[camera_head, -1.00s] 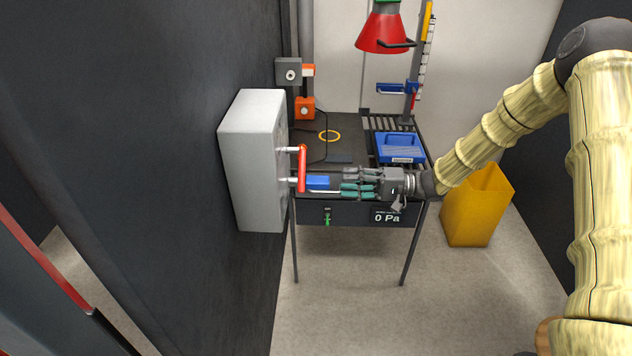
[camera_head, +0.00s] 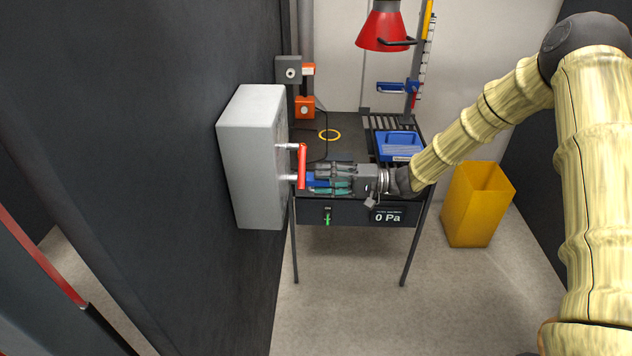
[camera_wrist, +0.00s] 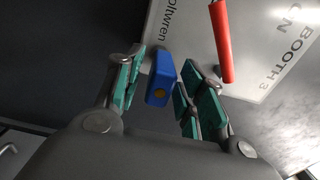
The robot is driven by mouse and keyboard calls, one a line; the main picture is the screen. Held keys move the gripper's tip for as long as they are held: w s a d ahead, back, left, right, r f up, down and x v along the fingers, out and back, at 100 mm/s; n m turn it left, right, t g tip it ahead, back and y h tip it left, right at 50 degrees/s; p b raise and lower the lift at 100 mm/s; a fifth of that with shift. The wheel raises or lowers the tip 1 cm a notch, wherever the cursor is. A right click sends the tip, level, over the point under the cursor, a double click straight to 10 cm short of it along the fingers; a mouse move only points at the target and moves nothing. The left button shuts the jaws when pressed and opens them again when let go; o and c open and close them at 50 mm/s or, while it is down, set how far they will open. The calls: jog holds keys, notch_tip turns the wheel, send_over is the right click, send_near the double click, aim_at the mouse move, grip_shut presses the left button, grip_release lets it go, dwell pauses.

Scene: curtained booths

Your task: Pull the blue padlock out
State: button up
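The blue padlock (camera_wrist: 161,80) hangs at the grey wall box (camera_head: 246,165), beside the lower end of the red handle (camera_head: 302,166). In the head view it shows as a blue piece (camera_head: 314,180), partly hidden by my fingers. My gripper (camera_head: 328,180) points left at the box. In the wrist view my gripper (camera_wrist: 158,88) is open, with teal-padded fingers on either side of the padlock. A gap shows between the left finger and the padlock; the right finger is closer. The padlock's shackle is hidden. The red handle also shows in the wrist view (camera_wrist: 222,42).
A dark workbench (camera_head: 345,207) stands right of the box, below my gripper. It holds a blue tray (camera_head: 400,147), a yellow ring (camera_head: 330,135) and orange devices (camera_head: 304,107). A red lamp (camera_head: 383,30) hangs above. A yellow bin (camera_head: 478,205) stands on the floor at right.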

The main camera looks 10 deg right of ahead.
grip_shut()
jog(key=shift+d, duration=0.25)
jog(key=shift+s+d, duration=0.1)
jog(key=shift+d, duration=0.45)
jog(key=shift+d, duration=0.2)
jog(key=shift+s+d+b, duration=0.2)
jog(key=shift+d+b, duration=0.15)
jog(key=shift+d, duration=0.3)
jog(key=shift+d, duration=0.1)
jog(key=shift+s+d, duration=0.25)
jog(key=shift+d, duration=0.8)
